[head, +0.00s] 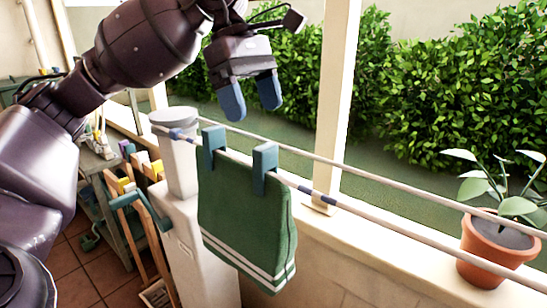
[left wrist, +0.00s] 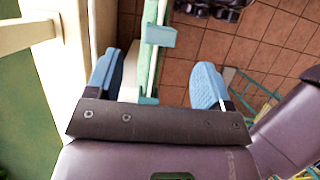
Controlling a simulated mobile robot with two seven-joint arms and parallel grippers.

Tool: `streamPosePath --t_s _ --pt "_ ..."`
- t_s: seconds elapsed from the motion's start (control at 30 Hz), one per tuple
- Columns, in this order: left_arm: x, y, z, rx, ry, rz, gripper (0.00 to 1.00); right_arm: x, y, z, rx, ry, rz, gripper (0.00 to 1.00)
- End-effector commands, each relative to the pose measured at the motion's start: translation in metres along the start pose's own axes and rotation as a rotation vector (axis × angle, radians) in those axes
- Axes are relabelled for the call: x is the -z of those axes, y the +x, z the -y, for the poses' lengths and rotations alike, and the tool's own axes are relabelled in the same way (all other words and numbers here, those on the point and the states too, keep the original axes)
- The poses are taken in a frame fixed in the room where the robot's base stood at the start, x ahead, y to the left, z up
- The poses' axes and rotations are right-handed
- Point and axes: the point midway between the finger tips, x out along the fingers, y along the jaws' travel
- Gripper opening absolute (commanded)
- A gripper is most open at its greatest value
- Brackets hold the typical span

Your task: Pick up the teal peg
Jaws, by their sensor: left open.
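Two teal pegs clip a green towel (head: 245,222) with white stripes to a line (head: 330,197). The left peg (head: 213,146) and the right peg (head: 264,168) stand up over the line in the head view. My left gripper (head: 251,98), with blue fingertips, is open and empty above and behind the pegs, apart from them. In the left wrist view, the towel's edge runs between my open fingers (left wrist: 155,80). One peg (left wrist: 160,36) shows beyond the fingertips; another teal piece near the gripper body is partly hidden. My right gripper is not in view.
A second pale line runs behind the towel. A potted plant (head: 492,250) stands on the sill at right. A white post (head: 342,100) rises behind the lines. A pale pedestal (head: 180,165) and a cluttered shelf (head: 105,190) are at left.

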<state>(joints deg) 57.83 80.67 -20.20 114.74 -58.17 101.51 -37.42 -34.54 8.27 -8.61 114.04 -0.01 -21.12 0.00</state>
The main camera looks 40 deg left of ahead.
Motion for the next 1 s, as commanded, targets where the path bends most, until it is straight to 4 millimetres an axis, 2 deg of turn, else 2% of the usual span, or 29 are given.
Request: streamPosePath --t_s 0.03,0.2,0.53,0.83,1.0 --pt "0.001 0.010 0.000 0.005 0.000 0.000 0.74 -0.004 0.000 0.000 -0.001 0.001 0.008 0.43" --pt "0.000 0.033 0.000 0.005 0.000 0.002 0.74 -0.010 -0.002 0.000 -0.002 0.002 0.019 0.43" --pt "0.001 0.051 0.000 0.004 -0.001 0.004 0.74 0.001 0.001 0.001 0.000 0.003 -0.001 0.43" --pt "0.004 0.089 -0.001 0.004 0.001 0.005 0.74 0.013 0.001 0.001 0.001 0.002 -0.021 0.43" --pt "0.004 0.097 -0.001 0.002 0.000 0.005 0.74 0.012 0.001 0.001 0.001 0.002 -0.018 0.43"
